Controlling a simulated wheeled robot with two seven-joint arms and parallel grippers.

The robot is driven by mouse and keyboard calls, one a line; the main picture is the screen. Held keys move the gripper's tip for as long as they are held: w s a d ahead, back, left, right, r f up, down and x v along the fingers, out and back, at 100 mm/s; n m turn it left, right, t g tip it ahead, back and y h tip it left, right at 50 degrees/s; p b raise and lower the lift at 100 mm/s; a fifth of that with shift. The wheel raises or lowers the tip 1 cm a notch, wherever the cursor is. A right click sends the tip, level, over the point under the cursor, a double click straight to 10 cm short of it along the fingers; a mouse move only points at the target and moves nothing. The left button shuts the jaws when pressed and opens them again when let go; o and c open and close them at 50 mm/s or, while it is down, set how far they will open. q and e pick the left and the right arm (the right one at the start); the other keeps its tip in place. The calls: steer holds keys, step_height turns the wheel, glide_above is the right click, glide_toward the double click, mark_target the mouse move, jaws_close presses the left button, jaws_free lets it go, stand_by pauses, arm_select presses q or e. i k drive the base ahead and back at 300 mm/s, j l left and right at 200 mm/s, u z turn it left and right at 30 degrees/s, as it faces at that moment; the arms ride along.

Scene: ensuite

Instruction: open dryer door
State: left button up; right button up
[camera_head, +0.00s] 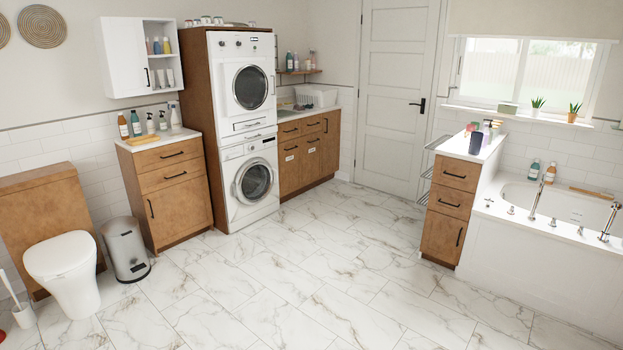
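Two white front-loading machines stand stacked in a brown wooden surround across the room, left of centre. The upper machine (241,84) has a round dark glass door (250,87), which is shut. The lower machine (249,180) has a round glass door (254,181), also shut. No label that I can read tells which one is the dryer. Neither of my grippers shows in the head view.
A wooden cabinet (173,193) and a grey bin (125,249) stand left of the machines, with a toilet (65,272) further left. A drawer unit (449,207) and a bathtub (550,240) are at right. The marble floor (290,285) between is clear.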

mark_target(247, 87)
steer(key=i, duration=4.95)
steer(key=i+u, duration=0.1)
steer(key=i, duration=0.85)
steer(key=i+l, duration=0.2)
steer(key=i, duration=0.75)
steer(key=u, duration=1.45)
